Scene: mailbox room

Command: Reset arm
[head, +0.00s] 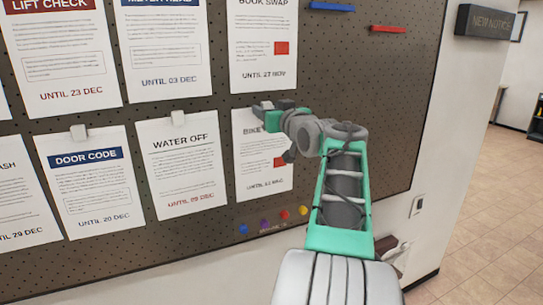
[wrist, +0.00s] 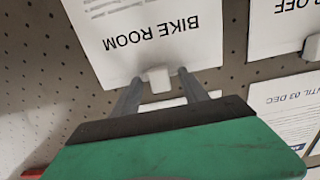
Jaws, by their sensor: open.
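My arm reaches up to the pegboard in the head view, and my gripper (head: 262,108) is at the top edge of the "BIKE" notice (head: 262,180), partly covering it. In the wrist view, upside down, my gripper (wrist: 159,77) is open, with one grey finger on each side of the white clip (wrist: 157,79) at the edge of the "BIKE ROOM" notice (wrist: 150,35). Gaps show between the fingers and the clip. Nothing is held. The notice hangs on the board.
The pegboard (head: 350,85) carries several other notices, including "WATER OFF" (head: 182,165) and "DOOR CODE" (head: 92,185). Blue (head: 331,7) and red (head: 388,29) bars stick out at upper right. Colored pins (head: 285,214) sit below. Open floor (head: 490,220) lies right.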

